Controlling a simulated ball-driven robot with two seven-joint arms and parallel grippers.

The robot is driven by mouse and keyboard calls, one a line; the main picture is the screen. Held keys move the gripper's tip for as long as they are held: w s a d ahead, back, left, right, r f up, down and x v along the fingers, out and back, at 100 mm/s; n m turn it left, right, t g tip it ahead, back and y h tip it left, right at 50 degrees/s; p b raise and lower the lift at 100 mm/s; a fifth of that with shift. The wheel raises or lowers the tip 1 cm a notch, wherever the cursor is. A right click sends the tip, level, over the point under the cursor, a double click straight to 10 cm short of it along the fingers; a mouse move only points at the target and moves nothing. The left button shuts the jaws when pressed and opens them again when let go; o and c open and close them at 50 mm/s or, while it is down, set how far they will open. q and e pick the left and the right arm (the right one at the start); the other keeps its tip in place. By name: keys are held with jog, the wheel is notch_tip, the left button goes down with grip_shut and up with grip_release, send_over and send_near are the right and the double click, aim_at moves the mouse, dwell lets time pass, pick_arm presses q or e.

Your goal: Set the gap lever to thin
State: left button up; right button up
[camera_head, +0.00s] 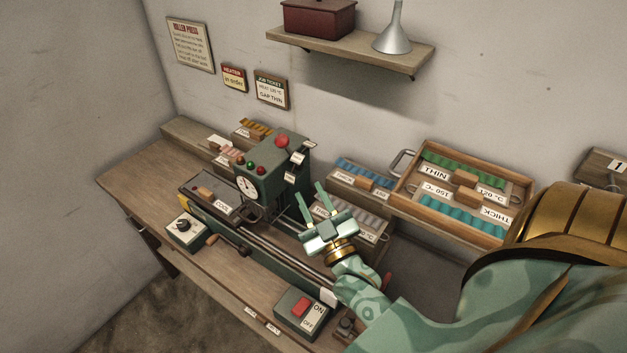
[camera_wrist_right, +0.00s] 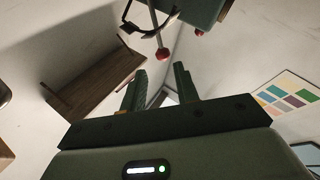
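The green roller press (camera_head: 268,172) stands on the bench, with a round gauge and coloured buttons on its front. A red ball knob (camera_head: 283,141) shows at its top, with small white tags (camera_head: 297,158) on its right side, too small to read. In the right wrist view a rod with a red ball knob (camera_wrist_right: 162,54) lies beyond the fingers; I cannot tell for sure that this is the gap lever, or its setting. My right gripper (camera_head: 312,203) is open and empty, right of and below the press head. It also shows in the wrist view (camera_wrist_right: 160,82). My left gripper is not in view.
An open wooden tray (camera_head: 397,202) with THIN and THICK labels stands at the right. Smaller trays (camera_head: 362,174) lie behind my gripper. An ON/OFF box (camera_head: 301,308) and a dial box (camera_head: 186,230) sit along the front. A wall shelf (camera_head: 350,50) hangs above.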

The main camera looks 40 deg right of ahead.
aim_at(291, 153)
jog(key=shift+s, duration=0.2)
jog(key=shift+r, duration=0.25)
grip_shut()
jog(key=w+d+r+m+g+p, duration=0.25)
jog(key=d+r+m+p, duration=0.55)
jog(key=m+p, duration=0.55)
jog(key=w+a+m, duration=0.1)
jog(key=w+m, duration=0.2)
jog(key=w+f+m+g+y, duration=0.1)
jog(key=w+m, duration=0.2)
jog(key=w+a+m+y+p, duration=0.1)
jog(key=w+m, duration=0.2)
jog(key=shift+a+f+m+g, duration=0.25)
jog(key=shift+a+f+m, duration=0.05)
jog(key=shift+f+m, duration=0.1)
jog(key=shift+s+a, duration=0.2)
jog(key=shift+a, duration=0.35)
